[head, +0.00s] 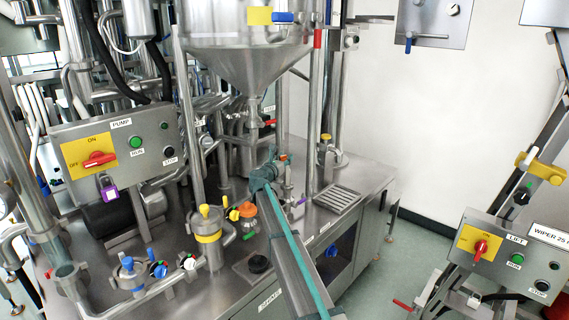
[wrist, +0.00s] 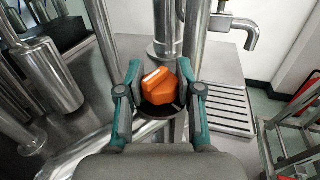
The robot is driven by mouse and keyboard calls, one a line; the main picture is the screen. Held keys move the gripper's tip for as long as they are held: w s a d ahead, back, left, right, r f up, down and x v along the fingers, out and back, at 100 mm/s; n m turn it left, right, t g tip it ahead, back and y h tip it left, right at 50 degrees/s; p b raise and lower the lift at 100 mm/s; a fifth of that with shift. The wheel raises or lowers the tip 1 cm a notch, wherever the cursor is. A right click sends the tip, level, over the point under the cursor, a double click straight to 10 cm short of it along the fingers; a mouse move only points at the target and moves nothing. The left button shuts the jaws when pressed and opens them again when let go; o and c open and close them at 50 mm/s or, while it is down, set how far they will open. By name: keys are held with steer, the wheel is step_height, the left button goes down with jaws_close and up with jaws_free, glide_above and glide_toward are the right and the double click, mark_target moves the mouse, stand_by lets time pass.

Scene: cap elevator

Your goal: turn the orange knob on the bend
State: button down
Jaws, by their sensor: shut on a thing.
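The orange knob (wrist: 158,90) has a white mark on its top and sits on a dark round base on the metal pipework. It shows in the middle of the wrist view, between the fingers of my gripper (wrist: 161,95). The fingers are closed in on its two sides, and my gripper is shut on it. In the head view my gripper (head: 267,173) is at the pipework near the middle of the steel bench, and a small bit of orange (head: 283,157) shows just beyond it. The bend itself is mostly hidden there by my gripper.
A steel hopper (head: 243,60) hangs above the bench. A drain grate (head: 338,197) lies to the right of my gripper. A yellow-banded canister (head: 208,238) and an orange-topped fitting (head: 246,211) stand to the left.

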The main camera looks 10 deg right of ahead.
steer(key=shift+w+a+f+m+g+h+b, duration=0.1)
steer(key=shift+w+m+g+h+b, duration=0.05)
steer(key=shift+m+g+h+b, duration=0.85)
steer(key=shift+m+g+h, duration=0.4)
steer(key=shift+g+h, duration=0.1)
steer(key=shift+h, duration=0.2)
steer(key=c, duration=0.7)
jaws_free()
steer(key=shift+c, duration=0.2)
steer(key=shift+r, duration=0.2)
step_height(320, 180, up, 10)
steer(key=shift+f, duration=0.1)
